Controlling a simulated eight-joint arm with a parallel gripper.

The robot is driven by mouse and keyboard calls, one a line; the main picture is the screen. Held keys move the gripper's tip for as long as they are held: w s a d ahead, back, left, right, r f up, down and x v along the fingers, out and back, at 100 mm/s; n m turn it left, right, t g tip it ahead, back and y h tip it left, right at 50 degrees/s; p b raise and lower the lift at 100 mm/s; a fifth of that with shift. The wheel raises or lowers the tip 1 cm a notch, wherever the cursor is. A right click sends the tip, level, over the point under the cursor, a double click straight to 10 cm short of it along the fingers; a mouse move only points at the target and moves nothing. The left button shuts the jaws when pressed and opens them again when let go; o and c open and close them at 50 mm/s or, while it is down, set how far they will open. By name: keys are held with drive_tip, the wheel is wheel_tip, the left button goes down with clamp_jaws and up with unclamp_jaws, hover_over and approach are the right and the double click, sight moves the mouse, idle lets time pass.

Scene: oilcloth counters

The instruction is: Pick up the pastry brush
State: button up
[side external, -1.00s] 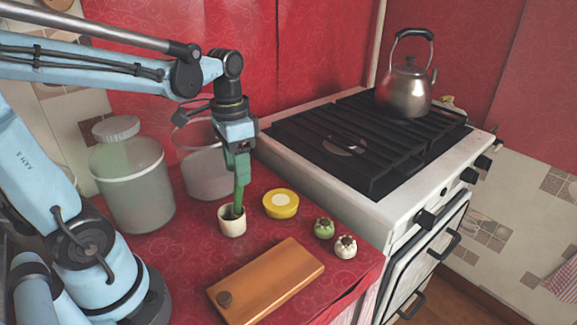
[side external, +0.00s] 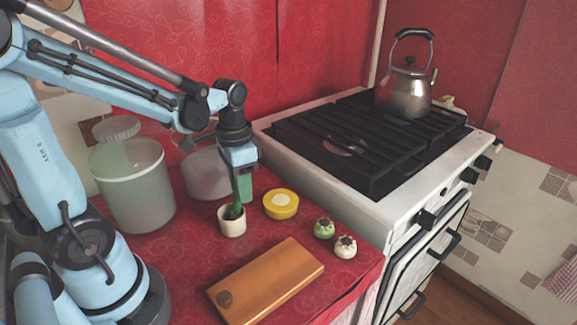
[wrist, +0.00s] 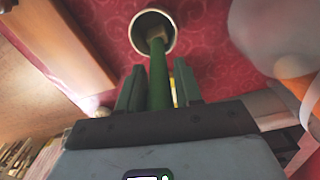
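The pastry brush (wrist: 158,82) has a green handle and a tan end. It stands in a small cream cup (side external: 232,226) on the red counter, and its tan end is inside the cup, whose white rim also shows in the wrist view (wrist: 134,40). My gripper (side external: 242,198) is above the cup, pointing down. In the wrist view my gripper (wrist: 158,85) has one finger on each side of the handle, with narrow gaps visible, so it looks open around it. In the side view the gripper hides most of the handle.
A yellow round tin (side external: 281,205) stands close to the right of the cup. A wooden board (side external: 268,280) lies in front. Two small pots (side external: 345,247) sit near the counter edge. Large jars (side external: 135,185) stand behind left. The stove (side external: 335,200) with a kettle (side external: 405,92) is at right.

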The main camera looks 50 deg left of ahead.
clamp_jaws()
drive_tip(key=shift+r, duration=0.2)
drive_tip(key=shift+r, duration=4.8)
